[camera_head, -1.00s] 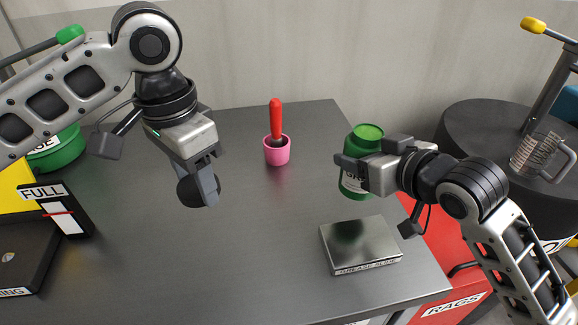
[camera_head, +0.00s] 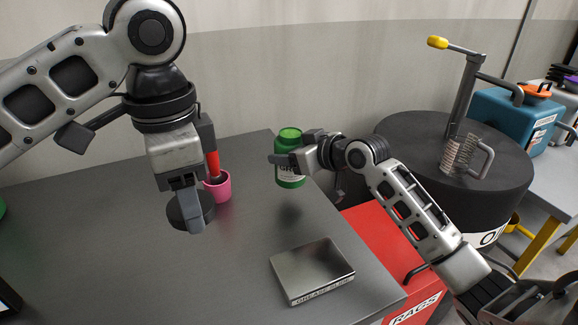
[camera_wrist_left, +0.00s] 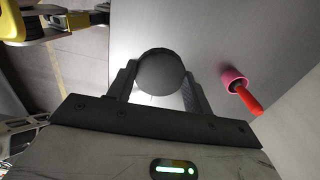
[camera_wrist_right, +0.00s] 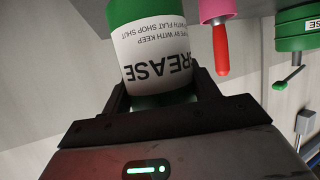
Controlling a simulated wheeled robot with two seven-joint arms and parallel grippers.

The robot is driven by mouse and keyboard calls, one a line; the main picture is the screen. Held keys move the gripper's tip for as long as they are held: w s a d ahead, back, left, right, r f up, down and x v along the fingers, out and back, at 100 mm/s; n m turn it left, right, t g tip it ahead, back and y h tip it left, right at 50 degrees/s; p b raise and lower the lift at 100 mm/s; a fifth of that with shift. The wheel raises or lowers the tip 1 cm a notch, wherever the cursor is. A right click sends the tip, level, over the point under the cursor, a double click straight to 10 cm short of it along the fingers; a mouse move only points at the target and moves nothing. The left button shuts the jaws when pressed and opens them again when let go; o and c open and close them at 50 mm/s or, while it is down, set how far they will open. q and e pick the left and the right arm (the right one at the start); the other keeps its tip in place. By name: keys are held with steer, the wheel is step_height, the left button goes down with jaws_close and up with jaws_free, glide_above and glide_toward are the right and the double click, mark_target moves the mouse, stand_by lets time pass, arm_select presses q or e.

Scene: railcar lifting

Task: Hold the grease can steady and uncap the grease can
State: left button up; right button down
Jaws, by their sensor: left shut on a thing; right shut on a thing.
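The green grease can (camera_head: 290,181) with a white label is upright, held off the table with a shadow below it. My right gripper (camera_head: 294,160) is shut on it from the right. The can fills the upper middle of the right wrist view (camera_wrist_right: 150,60). Its top looks green in the head view, with no dark cap on it. My left gripper (camera_head: 188,208) is shut on a dark round cap (camera_head: 206,208), left of the can and clear of it. The cap also shows between the fingers in the left wrist view (camera_wrist_left: 160,72).
A pink cup (camera_head: 222,188) with a red-handled tool stands behind my left gripper. A metal grease slab (camera_head: 312,268) lies near the table's right edge. A dark drum (camera_head: 400,135) and a red rags bin (camera_head: 385,245) stand to the right. The middle of the table is clear.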

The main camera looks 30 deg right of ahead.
mark_target(289, 168)
steer(key=shift+w+d+f, duration=0.1)
steer(key=shift+w+f, duration=0.45)
steer(key=shift+f, duration=0.05)
steer(key=shift+w+d+f, duration=0.1)
steer(key=shift+w+f, duration=0.05)
steer(key=shift+f, duration=0.75)
steer(key=shift+w+f, duration=0.1)
steer(key=shift+f, duration=0.8)
steer(key=shift+f, duration=0.2)
steer(key=shift+c, duration=2)
jaws_free()
steer(key=shift+r, duration=0.1)
